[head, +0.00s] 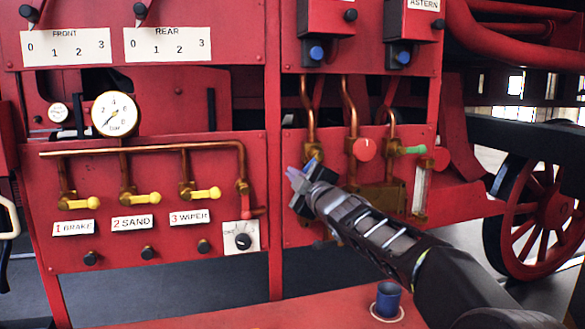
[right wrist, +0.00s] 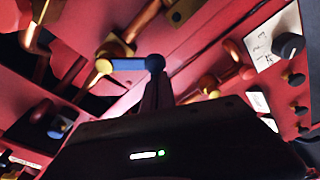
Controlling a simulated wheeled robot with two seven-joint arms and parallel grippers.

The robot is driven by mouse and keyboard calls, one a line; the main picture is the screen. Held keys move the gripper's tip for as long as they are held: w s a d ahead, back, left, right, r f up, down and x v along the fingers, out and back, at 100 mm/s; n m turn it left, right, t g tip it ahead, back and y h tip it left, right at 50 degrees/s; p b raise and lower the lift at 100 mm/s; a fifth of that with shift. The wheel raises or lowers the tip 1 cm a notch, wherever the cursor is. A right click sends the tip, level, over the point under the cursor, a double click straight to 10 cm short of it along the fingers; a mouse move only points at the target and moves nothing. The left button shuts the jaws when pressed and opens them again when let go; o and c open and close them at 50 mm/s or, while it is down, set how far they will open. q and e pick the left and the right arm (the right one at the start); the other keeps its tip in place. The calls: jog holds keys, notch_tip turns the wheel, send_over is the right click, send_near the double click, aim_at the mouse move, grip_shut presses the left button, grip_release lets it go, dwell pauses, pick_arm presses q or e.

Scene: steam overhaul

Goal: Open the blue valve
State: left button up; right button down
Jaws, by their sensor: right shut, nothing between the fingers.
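The blue valve has a straight blue lever (right wrist: 128,65) with a round knob at its end, and it joins a brass fitting on a copper pipe. In the right wrist view the lever runs sideways from the fitting. In the head view only a little of the blue valve (head: 312,156) shows, just behind my right gripper (head: 298,180). My right gripper is shut and empty. In the wrist view its fingertips (right wrist: 157,85) reach up to the lever's knob; whether they touch it I cannot tell. My left gripper is not in view.
Right of the gripper are a red round valve handle (head: 362,149) and a green lever (head: 413,150). Yellow levers (head: 148,198) line the left panel, with a pressure gauge (head: 115,114) above.

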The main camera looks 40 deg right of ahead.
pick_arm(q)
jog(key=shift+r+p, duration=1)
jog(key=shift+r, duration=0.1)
pick_arm(e)
jog(key=shift+s+d+f+n+g+y, duration=0.1)
jog(key=shift+s+d+f+n+g, duration=0.15)
jog(key=shift+d+f+n, duration=0.85)
jog(key=shift+s+d+f+n+g+y, duration=0.15)
jog(key=shift+s+d+n, duration=0.2)
jog(key=shift+n, duration=1.55)
jog(key=shift+s+d+f+n+g+y, duration=0.15)
jog(key=shift+d+f+n, duration=0.5)
jog(key=shift+n, duration=0.85)
jog(key=shift+d+r, duration=0.15)
pick_arm(q)
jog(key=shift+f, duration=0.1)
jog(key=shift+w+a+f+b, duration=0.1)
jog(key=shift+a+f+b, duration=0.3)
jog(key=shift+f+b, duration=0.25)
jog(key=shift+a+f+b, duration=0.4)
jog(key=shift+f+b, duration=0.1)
jog(key=shift+b, duration=0.1)
pick_arm(e)
jog(key=s+a, duration=0.5)
jog(key=s, duration=0.2)
jog(key=shift+s+a+f, duration=0.35)
jog(key=shift+s, duration=0.05)
